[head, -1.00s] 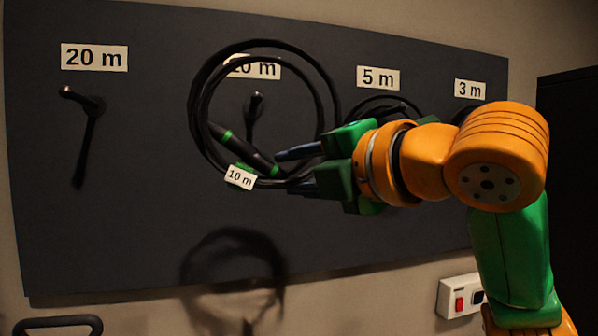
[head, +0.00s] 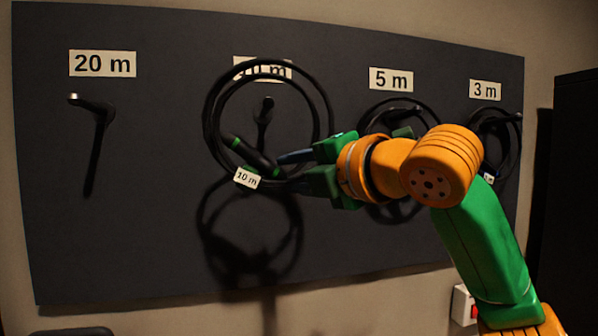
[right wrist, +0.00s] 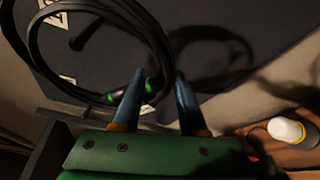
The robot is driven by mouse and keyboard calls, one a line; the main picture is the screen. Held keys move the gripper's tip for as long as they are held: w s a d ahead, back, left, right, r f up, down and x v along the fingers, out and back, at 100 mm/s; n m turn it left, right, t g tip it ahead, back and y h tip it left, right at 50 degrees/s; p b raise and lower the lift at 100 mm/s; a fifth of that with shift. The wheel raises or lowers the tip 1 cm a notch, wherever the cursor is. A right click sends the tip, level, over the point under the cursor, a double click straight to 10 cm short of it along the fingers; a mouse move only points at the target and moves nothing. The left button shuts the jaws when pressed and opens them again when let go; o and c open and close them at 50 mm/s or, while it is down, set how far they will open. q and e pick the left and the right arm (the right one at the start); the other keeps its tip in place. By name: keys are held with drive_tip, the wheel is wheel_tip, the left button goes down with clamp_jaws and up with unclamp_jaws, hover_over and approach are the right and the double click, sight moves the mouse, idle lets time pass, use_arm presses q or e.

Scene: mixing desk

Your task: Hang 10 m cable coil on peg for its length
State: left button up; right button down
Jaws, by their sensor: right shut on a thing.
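The black cable coil (head: 209,112) carries a white "10 m" tag (head: 246,178) and green-banded connectors. My right gripper (head: 290,170) is shut on the coil's lower right part, and the coil hangs upright in it. In the head view the 10 m peg (head: 265,104) shows through the coil's loop; whether its tip is inside the loop in depth I cannot tell. The "10 m" label (head: 262,69) is partly covered by the coil's top. In the right wrist view the coil (right wrist: 150,45) runs between the fingertips (right wrist: 160,80). My left gripper is not in view.
The dark pegboard (head: 140,230) has an empty peg (head: 92,103) under the "20 m" label (head: 102,64). Coils hang under the 5 m (head: 391,79) and 3 m (head: 485,90) labels, close to my right arm. A switch box (head: 462,305) is at lower right.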

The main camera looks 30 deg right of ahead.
drive_tip(key=shift+w+d+p, duration=0.3)
drive_tip(key=shift+w, duration=0.7)
drive_tip(key=shift+w+d+p, duration=0.25)
drive_tip(key=shift+w+p, duration=0.05)
drive_tip(key=shift+w, duration=0.7)
drive_tip(key=w, duration=0.1)
drive_tip(key=w+f+p, duration=0.1)
drive_tip(key=w+d+f, duration=0.1)
drive_tip(key=w, duration=0.1)
drive_tip(key=shift+w+p, duration=0.1)
drive_tip(key=shift+p, duration=0.25)
drive_tip(key=shift+r, duration=0.1)
drive_tip(key=c, duration=0.5)
unclamp_jaws()
drive_tip(key=shift+o, duration=0.7)
drive_tip(key=o, duration=0.4)
drive_tip(key=shift+c, duration=0.2)
